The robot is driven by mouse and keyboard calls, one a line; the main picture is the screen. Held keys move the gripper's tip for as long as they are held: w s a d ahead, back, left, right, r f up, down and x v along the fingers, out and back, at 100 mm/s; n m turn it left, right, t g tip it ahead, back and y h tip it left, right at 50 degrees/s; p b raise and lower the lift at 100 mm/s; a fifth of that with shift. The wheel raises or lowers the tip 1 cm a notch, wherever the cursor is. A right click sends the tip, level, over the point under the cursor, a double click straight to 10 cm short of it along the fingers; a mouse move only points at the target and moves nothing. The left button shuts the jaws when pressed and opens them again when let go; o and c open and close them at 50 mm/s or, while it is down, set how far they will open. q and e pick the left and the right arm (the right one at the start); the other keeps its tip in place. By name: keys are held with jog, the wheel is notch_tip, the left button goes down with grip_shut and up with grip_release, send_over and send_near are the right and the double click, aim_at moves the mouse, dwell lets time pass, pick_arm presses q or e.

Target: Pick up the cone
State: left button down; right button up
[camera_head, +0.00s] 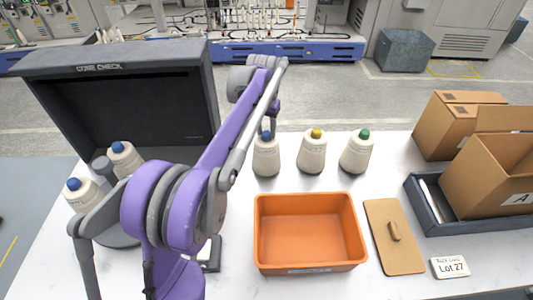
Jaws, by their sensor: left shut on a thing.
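Three cream yarn cones stand in a row at the back of the white table. The blue-topped cone (266,158) is the left one, the yellow-topped cone (312,153) is in the middle and the green-topped cone (356,153) is on the right. My left gripper (267,128) comes down from above and is shut on the blue top of the left cone. The arm partly covers the fingers. The cone looks upright; I cannot tell whether its base touches the table. My right gripper is not in view.
An empty orange tray (309,267) lies in front of the cones, with a brown lid (392,250) to its right. Two more blue-topped cones (124,158) stand at the left by the dark cone-check box (115,68). Cardboard boxes (455,122) and a dark tray (470,228) fill the right.

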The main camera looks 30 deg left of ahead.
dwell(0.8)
pick_arm(q)
notch_tip(320, 180, up, 10)
jog(key=shift+p, duration=0.45)
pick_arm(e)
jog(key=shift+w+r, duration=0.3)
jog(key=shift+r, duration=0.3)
pick_arm(q)
jog(key=shift+r, duration=0.1)
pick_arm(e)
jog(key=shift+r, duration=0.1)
